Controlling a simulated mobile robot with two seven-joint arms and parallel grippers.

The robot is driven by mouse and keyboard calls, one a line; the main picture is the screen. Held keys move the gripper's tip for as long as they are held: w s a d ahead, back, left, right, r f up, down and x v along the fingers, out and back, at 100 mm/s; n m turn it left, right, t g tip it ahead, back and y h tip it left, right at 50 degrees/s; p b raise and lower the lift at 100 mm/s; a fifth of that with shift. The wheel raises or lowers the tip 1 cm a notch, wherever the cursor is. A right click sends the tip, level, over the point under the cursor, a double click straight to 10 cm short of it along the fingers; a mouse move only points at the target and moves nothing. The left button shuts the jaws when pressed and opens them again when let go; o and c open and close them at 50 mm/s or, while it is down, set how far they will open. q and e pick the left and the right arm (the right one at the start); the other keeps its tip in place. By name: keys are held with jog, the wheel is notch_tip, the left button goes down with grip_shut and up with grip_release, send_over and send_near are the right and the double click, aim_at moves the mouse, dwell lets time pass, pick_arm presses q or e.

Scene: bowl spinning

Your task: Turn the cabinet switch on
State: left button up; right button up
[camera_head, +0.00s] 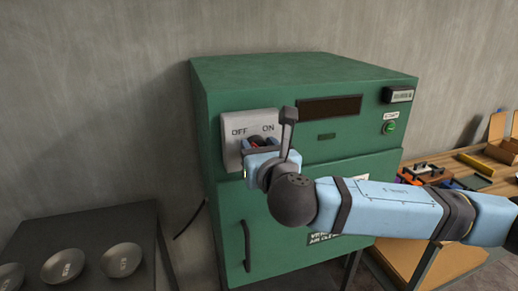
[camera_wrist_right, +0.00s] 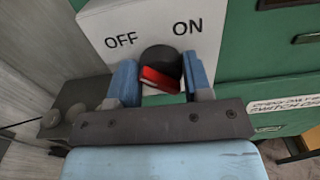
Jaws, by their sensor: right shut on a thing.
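The green cabinet (camera_head: 300,80) stands against the wall, with a light grey switch panel (camera_head: 236,120) labelled OFF on the left and ON on the right. The rotary switch (camera_head: 257,142) has a black round base and a red handle, which also shows in the right wrist view (camera_wrist_right: 158,77). My right gripper (camera_head: 264,147) is at the panel, its blue fingers on either side of the switch and shut on it. In the right wrist view the red handle lies tilted between the fingers; I cannot tell which label it points to. My left gripper is out of view.
A dark table (camera_head: 75,235) with several metal bowls stands at the left. A wooden bench (camera_head: 465,163) with small boxes is at the right. The cabinet has a green START button (camera_head: 389,128), a small display (camera_head: 398,95) and a door handle (camera_head: 246,246).

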jog(key=m, duration=0.4)
jog(key=shift+d+f+b, duration=0.1)
jog(key=shift+b, duration=0.3)
jog(key=m, duration=0.4)
jog(key=shift+m, duration=0.3)
jog(key=m, duration=0.4)
jog(key=shift+d+m, duration=0.1)
jog(key=shift+m, duration=0.2)
jog(key=m+p, duration=0.1)
jog(key=m, duration=0.3)
jog(key=shift+m, duration=0.4)
jog(key=o, duration=0.9)
jog(key=shift+f, duration=0.1)
